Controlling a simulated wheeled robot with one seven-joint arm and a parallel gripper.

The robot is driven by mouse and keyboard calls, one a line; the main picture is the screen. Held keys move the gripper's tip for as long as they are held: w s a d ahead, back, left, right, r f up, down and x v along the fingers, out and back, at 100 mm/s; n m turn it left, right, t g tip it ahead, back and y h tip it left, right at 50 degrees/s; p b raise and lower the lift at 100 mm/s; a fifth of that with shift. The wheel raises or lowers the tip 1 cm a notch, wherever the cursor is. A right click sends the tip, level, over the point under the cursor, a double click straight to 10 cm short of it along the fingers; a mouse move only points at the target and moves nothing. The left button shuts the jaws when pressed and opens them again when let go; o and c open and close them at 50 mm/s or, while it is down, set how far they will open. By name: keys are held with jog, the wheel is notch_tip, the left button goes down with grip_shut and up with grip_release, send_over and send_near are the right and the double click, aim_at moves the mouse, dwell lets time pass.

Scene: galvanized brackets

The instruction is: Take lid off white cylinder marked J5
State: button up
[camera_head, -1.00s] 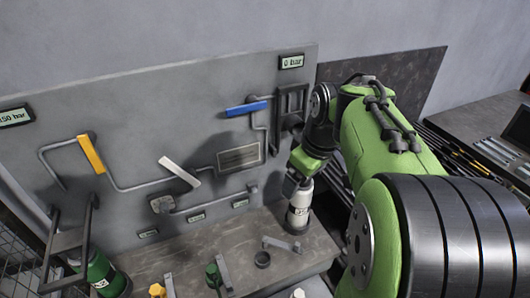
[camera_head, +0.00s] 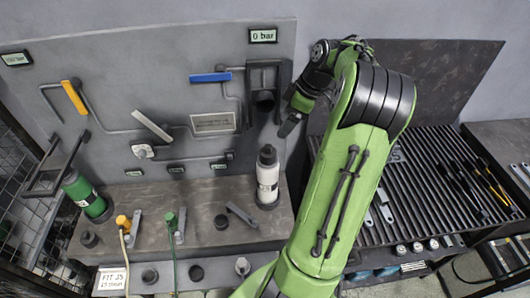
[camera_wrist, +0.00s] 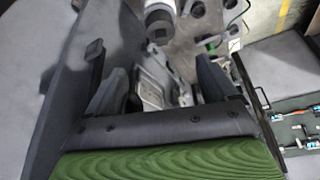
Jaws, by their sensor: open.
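The white cylinder (camera_head: 267,184) stands upright on the bench ledge at the foot of the grey panel. Its dark lid (camera_head: 267,154) sits on top, and its marking is too small to read. My gripper (camera_head: 287,127) is above and slightly right of the cylinder, apart from it, pointing down and left. In the wrist view, my gripper's two dark fingers (camera_wrist: 163,82) are spread with nothing held between them. A white, dark-ended round thing, apparently the cylinder (camera_wrist: 158,8), shows at the top edge of that view, beyond the fingers.
A black bracket holder (camera_head: 264,80) is on the panel behind the cylinder. A green cylinder (camera_head: 86,196) stands at left. A placard (camera_head: 111,281) reading "FIT J5" is at front left. Loose brackets (camera_head: 241,215) lie on the ledge. A ribbed rack (camera_head: 425,185) holds tools at right.

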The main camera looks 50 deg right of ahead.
aim_at(270, 146)
jog(key=x, duration=0.8)
jog(key=shift+f+b, duration=0.2)
jog(key=shift+b, duration=0.2)
jog(key=x, duration=0.6)
jog(key=shift+s+a, duration=0.1)
jog(key=c, duration=1.1)
